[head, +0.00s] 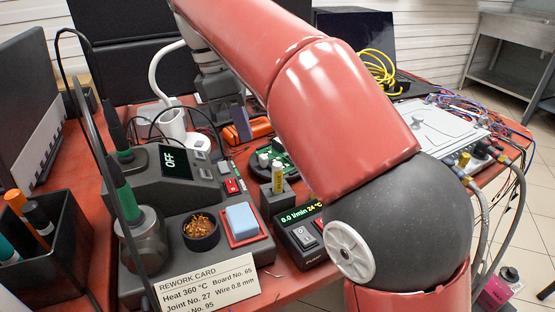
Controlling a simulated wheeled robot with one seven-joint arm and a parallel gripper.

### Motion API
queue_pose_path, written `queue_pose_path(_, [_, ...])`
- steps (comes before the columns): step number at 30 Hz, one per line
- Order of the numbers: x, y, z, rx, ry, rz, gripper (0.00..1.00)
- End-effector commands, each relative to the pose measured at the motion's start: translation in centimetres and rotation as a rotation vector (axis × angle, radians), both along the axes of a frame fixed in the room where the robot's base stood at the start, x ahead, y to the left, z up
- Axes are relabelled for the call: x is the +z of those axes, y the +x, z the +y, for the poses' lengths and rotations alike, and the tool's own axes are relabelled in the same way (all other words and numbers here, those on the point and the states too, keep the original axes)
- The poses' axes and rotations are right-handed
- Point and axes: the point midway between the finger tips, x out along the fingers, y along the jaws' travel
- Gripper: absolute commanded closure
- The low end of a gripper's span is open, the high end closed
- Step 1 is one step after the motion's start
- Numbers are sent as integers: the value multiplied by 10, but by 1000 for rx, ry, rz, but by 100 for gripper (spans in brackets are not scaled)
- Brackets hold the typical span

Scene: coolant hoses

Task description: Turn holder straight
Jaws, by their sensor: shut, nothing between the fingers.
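A round black holder (255,172) carries a green circuit board (288,157) near the middle of the red table. My arm hides its right side, and I cannot tell its exact angle. My gripper (241,132) points down behind and to the left of the holder, in front of an orange item. Its fingers are together, with nothing seen between them. It appears apart from the holder.
A rework station (178,165), solder coil dish (200,232) and blue sponge (242,220) stand at the front left. A pump unit (300,236) is in front of the holder. A silver box (432,128) with hoses and wires is at right.

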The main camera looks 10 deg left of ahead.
Motion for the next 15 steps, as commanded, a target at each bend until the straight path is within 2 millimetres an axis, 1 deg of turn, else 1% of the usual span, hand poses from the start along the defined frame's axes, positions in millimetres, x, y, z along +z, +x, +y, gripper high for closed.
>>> queue_pose_path(5, [-16, 0, -4, 5, -4, 4, 100])
queue_pose_path(7, [-26, 0, -7, 4, -3, 4, 100])
queue_pose_path(9, [-44, 1, -10, 3, -3, 3, 100])
queue_pose_path(15, [-77, 3, -18, 3, -2, 4, 100])
